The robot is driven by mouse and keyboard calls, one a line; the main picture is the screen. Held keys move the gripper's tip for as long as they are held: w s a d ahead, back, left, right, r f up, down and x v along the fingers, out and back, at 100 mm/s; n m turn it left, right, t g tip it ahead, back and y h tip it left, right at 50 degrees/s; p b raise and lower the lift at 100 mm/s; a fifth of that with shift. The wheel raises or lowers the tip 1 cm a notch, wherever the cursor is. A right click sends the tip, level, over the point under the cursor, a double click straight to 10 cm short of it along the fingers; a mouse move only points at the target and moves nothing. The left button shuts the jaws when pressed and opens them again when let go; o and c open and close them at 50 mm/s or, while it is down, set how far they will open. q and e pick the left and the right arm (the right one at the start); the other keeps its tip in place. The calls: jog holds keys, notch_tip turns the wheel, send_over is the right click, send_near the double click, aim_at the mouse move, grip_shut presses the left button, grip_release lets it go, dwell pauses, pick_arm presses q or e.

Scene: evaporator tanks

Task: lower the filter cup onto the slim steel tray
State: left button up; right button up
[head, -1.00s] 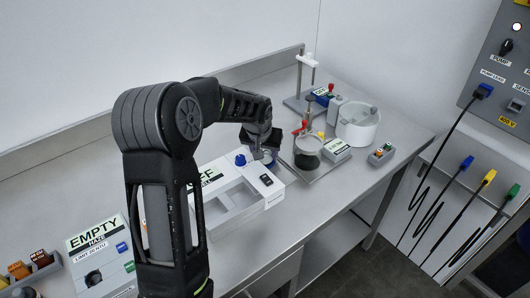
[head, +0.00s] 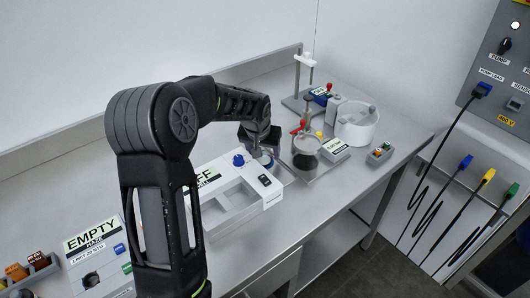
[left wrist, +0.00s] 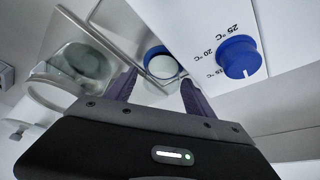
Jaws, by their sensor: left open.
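The filter cup, a small round cup with a blue rim and pale inside, shows in the left wrist view (left wrist: 162,66). In the head view the cup (head: 263,159) is partly hidden under my left gripper (head: 262,148). In the left wrist view my gripper (left wrist: 158,82) is open, with its fingers on either side of the near part of the cup. The slim steel tray (head: 311,180) lies just right of the cup in the head view, with a glass vessel on it. I cannot tell whether the cup touches the tray. My right gripper is out of view.
A white box with a blue knob (head: 238,160) stands close left of the cup. The glass vessel (head: 306,152) with a red-handled fitting stands on the tray. A white pot (head: 357,125) and a labelled block (head: 334,151) are further right.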

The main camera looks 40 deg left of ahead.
pick_arm(q)
jog(key=b+v, duration=0.1)
jog(key=v, duration=0.6)
dwell(0.7)
